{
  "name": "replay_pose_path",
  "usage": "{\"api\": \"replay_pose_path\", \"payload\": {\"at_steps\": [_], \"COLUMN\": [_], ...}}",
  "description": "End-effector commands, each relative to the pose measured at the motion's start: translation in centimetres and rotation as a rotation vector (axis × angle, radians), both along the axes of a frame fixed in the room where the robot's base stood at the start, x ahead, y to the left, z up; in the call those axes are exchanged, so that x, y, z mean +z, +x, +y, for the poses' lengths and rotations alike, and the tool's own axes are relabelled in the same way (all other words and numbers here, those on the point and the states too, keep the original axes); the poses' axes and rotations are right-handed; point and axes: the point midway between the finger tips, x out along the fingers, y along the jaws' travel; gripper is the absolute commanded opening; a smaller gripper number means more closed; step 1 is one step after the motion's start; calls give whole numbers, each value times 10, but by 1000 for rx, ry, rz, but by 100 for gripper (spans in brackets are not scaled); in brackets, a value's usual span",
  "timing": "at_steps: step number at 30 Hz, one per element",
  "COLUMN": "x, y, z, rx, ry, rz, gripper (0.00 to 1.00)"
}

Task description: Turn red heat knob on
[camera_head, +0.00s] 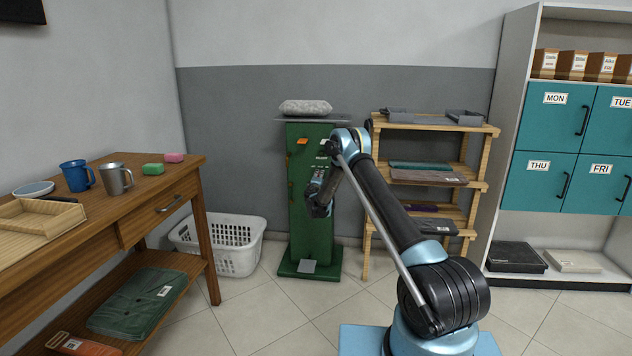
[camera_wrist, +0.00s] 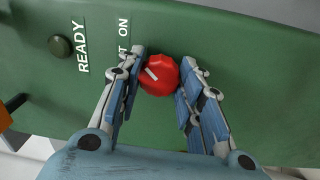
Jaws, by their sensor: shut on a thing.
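The red heat knob (camera_wrist: 160,74) is on the green panel in the wrist view, with a pale pointer line on its face. Its pointer slants, not lined up with the "ON" lettering's upright. My gripper (camera_wrist: 163,82) has one blue finger on each side of the knob and is shut on it. In the head view my gripper (camera_head: 320,196) is at the front of the green press cabinet (camera_head: 298,230). The knob is hidden behind my arm there. Part of the label beside "ON" is hidden by the left finger.
A dark round button (camera_wrist: 60,45) sits beside the word "READY" on the panel. A white laundry basket (camera_head: 237,262) stands left of the cabinet and a wooden shelf (camera_head: 377,192) stands right. A wooden table (camera_head: 120,230) is at the left. Tiled floor lies open in front.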

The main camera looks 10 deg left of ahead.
Motion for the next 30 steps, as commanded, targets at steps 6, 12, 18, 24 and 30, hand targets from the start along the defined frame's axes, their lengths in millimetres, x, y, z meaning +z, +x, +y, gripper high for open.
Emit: {"api": "replay_pose_path", "payload": {"at_steps": [6, 12, 18, 24, 30], "x": [-2, -3, -3, -3, -2], "y": [0, 1, 1, 1, 1], "z": [-7, -7, -8, -8, -4], "rx": [-11, -12, -12, -13, -7], "ry": [66, 85, 86, 85, 83], "rz": [-2, -2, -2, -2, -2], "gripper": [10, 10, 10, 50, 55]}}
